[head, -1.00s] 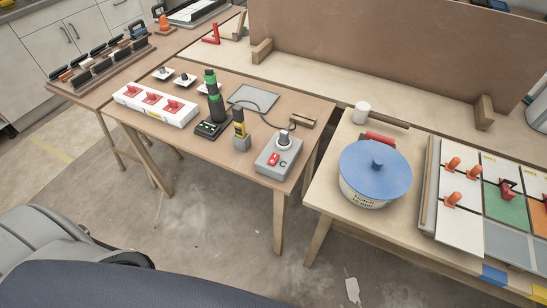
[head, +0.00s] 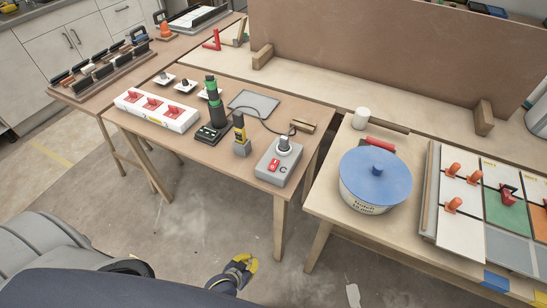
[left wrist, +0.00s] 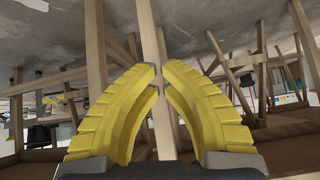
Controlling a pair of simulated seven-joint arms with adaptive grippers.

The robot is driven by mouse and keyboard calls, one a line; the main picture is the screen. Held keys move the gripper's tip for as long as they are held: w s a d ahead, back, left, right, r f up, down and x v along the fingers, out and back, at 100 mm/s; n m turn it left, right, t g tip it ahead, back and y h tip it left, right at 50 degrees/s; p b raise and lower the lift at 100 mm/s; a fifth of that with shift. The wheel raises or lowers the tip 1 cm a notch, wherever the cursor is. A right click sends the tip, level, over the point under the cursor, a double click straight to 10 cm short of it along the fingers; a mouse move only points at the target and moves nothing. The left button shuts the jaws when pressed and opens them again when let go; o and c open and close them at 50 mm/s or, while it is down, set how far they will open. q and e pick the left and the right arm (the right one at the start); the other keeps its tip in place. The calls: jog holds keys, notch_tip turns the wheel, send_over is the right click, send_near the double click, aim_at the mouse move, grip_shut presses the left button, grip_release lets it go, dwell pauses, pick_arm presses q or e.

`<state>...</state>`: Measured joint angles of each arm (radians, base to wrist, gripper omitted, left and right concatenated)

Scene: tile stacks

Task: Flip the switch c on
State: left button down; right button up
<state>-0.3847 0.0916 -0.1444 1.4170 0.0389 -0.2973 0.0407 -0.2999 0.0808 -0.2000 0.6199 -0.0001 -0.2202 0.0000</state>
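The switch c is a grey box (head: 279,163) at the right front corner of the middle table. On its top are a small red switch (head: 273,166), a "C" mark and a round knob (head: 284,144). I cannot tell which way the red switch is set. My left gripper (head: 250,262) is low in front of the table, over the floor and well apart from the box. In the left wrist view its yellow fingers (left wrist: 161,82) curve together, tips almost meeting, with nothing held between them. My right gripper is not in view.
A red-switch power strip (head: 156,110), a green-black cylinder (head: 215,105) and a yellow-black device (head: 239,133) stand left of the box. A cable runs behind it. A blue-lidded pot (head: 376,176) stands on the right table. The tables' front edges and legs are near my gripper.

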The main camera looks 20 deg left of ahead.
pick_arm(q)
jog(key=w+r+t, duration=0.3)
jog(key=w+r, duration=0.4)
jog(key=r, duration=0.6)
jog(key=w+r+t, duration=0.2)
jog(key=r, duration=1.4)
jog(key=w+d+r+n+t+h, duration=0.1)
jog(key=w+r+t, duration=0.1)
jog(key=r, duration=1.4)
jog(key=shift+r+t, duration=0.4)
jog(key=shift+t, duration=0.3)
jog(key=shift+w, duration=0.1)
send_over(274, 164)
jog(key=s, duration=0.2)
jog(key=shift+w+a+f, duration=0.15)
jog(key=shift+w+f, duration=0.65)
jog(key=shift+f, duration=0.35)
jog(key=shift+w+f, duration=0.2)
jog(key=shift+f, duration=0.9)
